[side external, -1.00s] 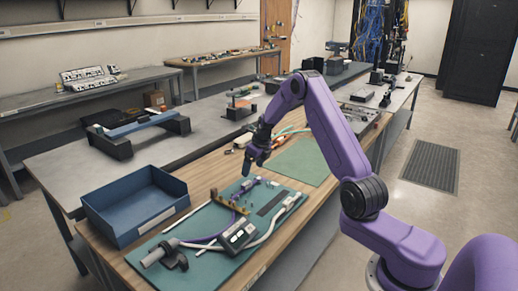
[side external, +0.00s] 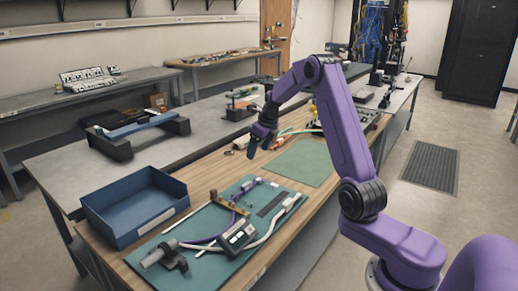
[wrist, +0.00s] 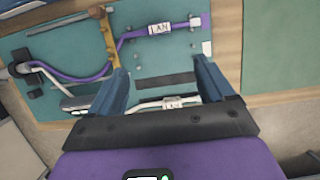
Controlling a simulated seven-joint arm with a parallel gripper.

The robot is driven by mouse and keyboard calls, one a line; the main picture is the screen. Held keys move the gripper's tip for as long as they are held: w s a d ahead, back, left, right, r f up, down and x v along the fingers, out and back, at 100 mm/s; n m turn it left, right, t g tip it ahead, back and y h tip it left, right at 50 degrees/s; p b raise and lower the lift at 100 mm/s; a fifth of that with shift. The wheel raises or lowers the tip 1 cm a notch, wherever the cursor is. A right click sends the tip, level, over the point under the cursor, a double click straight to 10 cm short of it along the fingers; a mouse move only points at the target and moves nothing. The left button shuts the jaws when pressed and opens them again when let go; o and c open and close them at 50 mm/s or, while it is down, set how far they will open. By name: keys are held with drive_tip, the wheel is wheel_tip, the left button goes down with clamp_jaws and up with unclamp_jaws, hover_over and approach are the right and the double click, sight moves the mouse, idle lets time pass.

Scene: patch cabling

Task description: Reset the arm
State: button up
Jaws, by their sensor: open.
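My gripper (side external: 262,146) hangs in the air above the wooden bench, over the gap between the teal board and the green mat, with nothing between its fingers. In the wrist view my gripper (wrist: 162,80) has its two blue fingers spread wide over the teal board (wrist: 175,66). That board (side external: 205,222) carries a purple cable (side external: 205,238), a white cable (side external: 272,230), a brass-coloured bracket (side external: 228,204) and a tester with a display (side external: 238,237).
A blue open bin (side external: 135,208) stands at the bench's left end. A bare green mat (side external: 300,162) lies right of the board. Loose cables and tools (side external: 290,133) lie behind the mat. A grey bench (side external: 90,165) runs behind.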

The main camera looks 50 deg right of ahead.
drive_tip(key=s+a+r+n+g+y, duration=0.1)
drive_tip(key=s+a+r+n, duration=0.15)
drive_tip(key=a+n, duration=1.15)
drive_tip(key=s+a+r+n+g, duration=0.1)
drive_tip(key=s+a+n, duration=0.3)
drive_tip(key=a, duration=0.2)
drive_tip(key=s+a+r+n, duration=0.1)
drive_tip(key=s+a+n, duration=0.4)
drive_tip(key=a, duration=0.2)
drive_tip(key=s+a+n+g, duration=0.1)
drive_tip(key=s+a+n, duration=0.1)
drive_tip(key=s+n, duration=2.3)
drive_tip(key=shift+s+a+n+h, duration=0.15)
drive_tip(key=shift+s+n+h, duration=0.15)
drive_tip(key=shift+s, duration=0.95)
